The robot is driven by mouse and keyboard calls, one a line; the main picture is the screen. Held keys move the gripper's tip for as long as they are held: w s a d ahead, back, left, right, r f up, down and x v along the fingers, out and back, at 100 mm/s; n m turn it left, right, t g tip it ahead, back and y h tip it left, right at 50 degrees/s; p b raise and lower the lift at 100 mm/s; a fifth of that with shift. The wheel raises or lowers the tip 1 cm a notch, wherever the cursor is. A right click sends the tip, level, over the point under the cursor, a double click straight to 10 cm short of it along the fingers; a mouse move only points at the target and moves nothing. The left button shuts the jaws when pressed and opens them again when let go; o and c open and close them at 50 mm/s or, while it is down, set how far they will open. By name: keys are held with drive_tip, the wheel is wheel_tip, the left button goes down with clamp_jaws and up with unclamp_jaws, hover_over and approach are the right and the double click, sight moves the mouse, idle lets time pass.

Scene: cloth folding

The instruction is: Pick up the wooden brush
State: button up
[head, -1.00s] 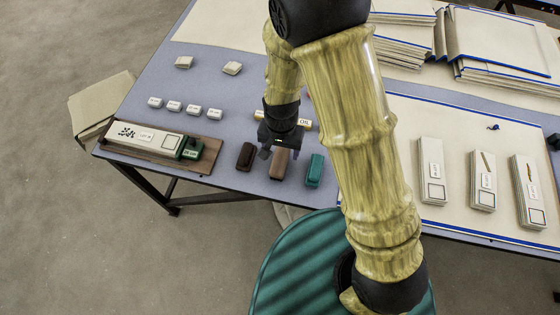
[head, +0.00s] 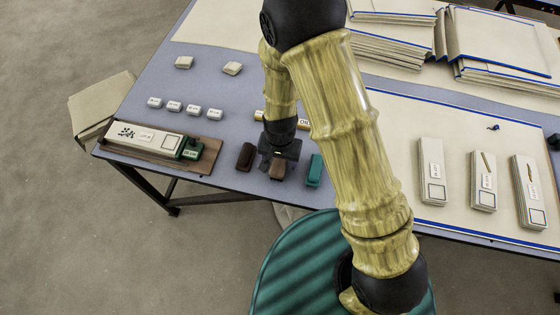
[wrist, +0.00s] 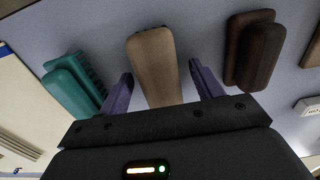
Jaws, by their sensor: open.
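Three brushes lie in a row near the table's front edge: a dark brown one (head: 245,156), a lighter brown wooden one (head: 277,170) in the middle, and a green one (head: 314,170). My gripper (head: 278,158) is over the middle brush and partly hides it in the head view. In the wrist view, the wooden brush (wrist: 155,62) lies between my gripper's two purple fingers (wrist: 158,88), which are apart with a gap on each side. The dark brush (wrist: 255,50) is on the right there and the green one (wrist: 75,85) on the left.
A long wooden tray (head: 205,158) with a pale box and green block sits to the left. Several small white blocks (head: 174,106) lie behind. A mat (head: 400,115) with pale boxes is to the right. The table's front edge is close to the brushes.

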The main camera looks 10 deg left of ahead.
drive_tip(key=shift+c, duration=0.3)
drive_tip(key=c, duration=1.1)
drive_tip(key=shift+o, duration=0.2)
wheel_tip(320, 180, up, 10)
drive_tip(key=shift+r+p, duration=0.1)
drive_tip(key=shift+p, duration=0.3)
